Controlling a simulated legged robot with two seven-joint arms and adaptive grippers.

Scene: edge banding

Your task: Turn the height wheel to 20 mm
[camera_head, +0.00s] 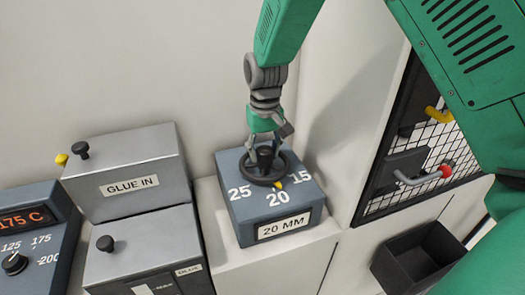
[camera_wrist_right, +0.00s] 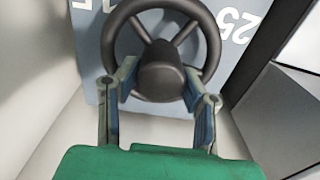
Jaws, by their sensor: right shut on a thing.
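The height wheel (camera_head: 258,176) is a dark spoked handwheel on top of a blue-grey box (camera_head: 240,213) marked 25, 20 and 15. Its yellow pointer (camera_head: 278,185) sits just above the 20 mark (camera_head: 278,198). A plate (camera_head: 281,226) on the box front reads 20 MM. My right gripper (camera_head: 265,150) comes down from above and is shut on the wheel's hub. In the right wrist view its two fingers (camera_wrist_right: 160,85) lie on either side of the hub, inside the wheel (camera_wrist_right: 112,38). My left gripper is out of view.
A grey GLUE IN box (camera_head: 130,165) with a black knob stands left of the wheel box. At far left is a temperature panel (camera_head: 28,222) reading 175 C. On the right are a mesh panel (camera_head: 440,135) with a red-ended handle (camera_head: 446,171) and a black bin (camera_head: 415,255).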

